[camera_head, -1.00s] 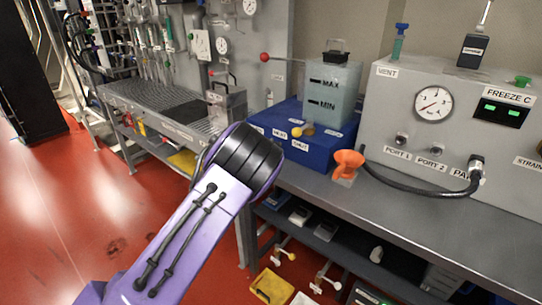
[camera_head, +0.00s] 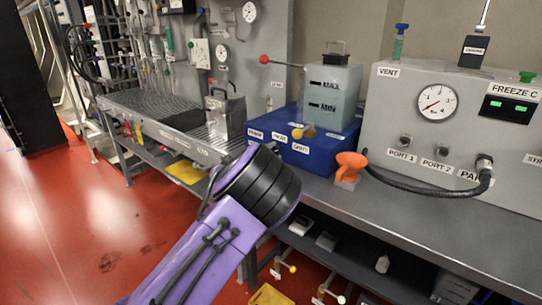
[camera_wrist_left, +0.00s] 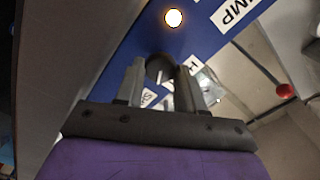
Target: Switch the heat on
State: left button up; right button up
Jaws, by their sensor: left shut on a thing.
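The blue unit (camera_head: 320,153) on the bench bears a clear tank (camera_head: 332,97) with MAX and MIN marks. Its labelled front includes a HEAT label (camera_head: 279,138). In the head view my purple left arm hides the fingers. My right gripper is not visible.
An orange funnel-like part (camera_head: 350,165) stands on the bench right of the blue unit. A grey panel with a gauge (camera_head: 437,101) and a black hose (camera_head: 430,190) is further right. A metal box (camera_head: 225,112) stands at left. The bench front (camera_head: 430,225) is clear.

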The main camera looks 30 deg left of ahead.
pick_arm(q)
jog(key=shift+f, duration=0.1)
jog(key=o, duration=1)
jog(key=s, duration=0.3)
jog(key=s+b, duration=0.1)
jog(key=s, duration=0.6)
jog(key=shift+s+a+b, duration=0.3)
jog(key=shift+a+b, duration=0.1)
